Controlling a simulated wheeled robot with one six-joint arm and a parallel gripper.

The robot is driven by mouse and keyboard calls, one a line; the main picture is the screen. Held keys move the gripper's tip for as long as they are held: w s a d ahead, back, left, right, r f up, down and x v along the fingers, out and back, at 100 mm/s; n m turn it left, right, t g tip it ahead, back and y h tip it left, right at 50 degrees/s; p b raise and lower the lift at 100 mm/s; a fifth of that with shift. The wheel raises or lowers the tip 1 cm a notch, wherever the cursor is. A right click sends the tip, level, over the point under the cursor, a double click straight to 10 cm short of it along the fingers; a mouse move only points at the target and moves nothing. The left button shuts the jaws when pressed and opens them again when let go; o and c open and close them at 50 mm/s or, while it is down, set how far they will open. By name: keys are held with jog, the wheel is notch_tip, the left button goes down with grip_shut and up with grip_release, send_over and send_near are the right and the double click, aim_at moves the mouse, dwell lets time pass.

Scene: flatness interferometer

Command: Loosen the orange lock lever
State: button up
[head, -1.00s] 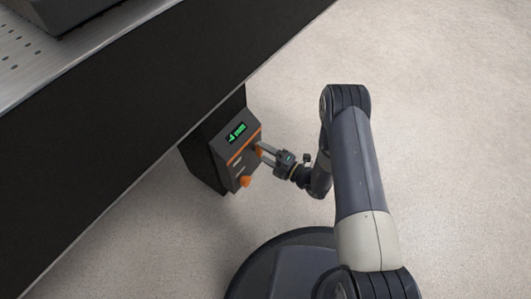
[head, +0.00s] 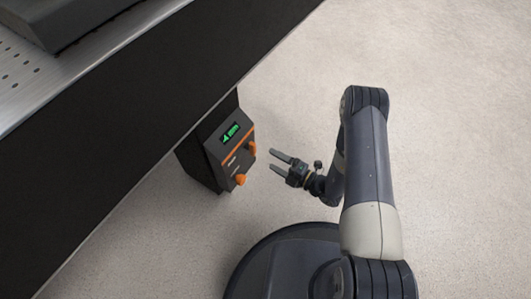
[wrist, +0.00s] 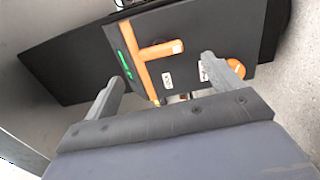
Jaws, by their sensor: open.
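A dark control box (head: 215,160) hangs below the bench, with a green display and an orange stripe. On its face the orange lock lever (head: 251,148) sticks out near the stripe. In the wrist view the lever (wrist: 163,50) is a short bar lying across the picture, meeting the stripe at its left end. A second, rounded orange knob (head: 240,180) sits lower on the box. It also shows at the right in the wrist view (wrist: 236,68). My gripper (head: 272,159) is open and empty, a short way right of the lever and apart from it.
The bench's dark side (head: 100,130) runs diagonally above the box, with its perforated metal top at the upper left. Open pale floor (head: 440,80) lies to the right of the box and around my arm.

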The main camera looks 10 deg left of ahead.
aim_at(255, 150)
jog(key=shift+p+v, duration=0.3)
jog(key=shift+v, duration=1.5)
jog(key=b+x, duration=0.3)
jog(key=x, duration=0.8)
jog(key=shift+s, duration=0.1)
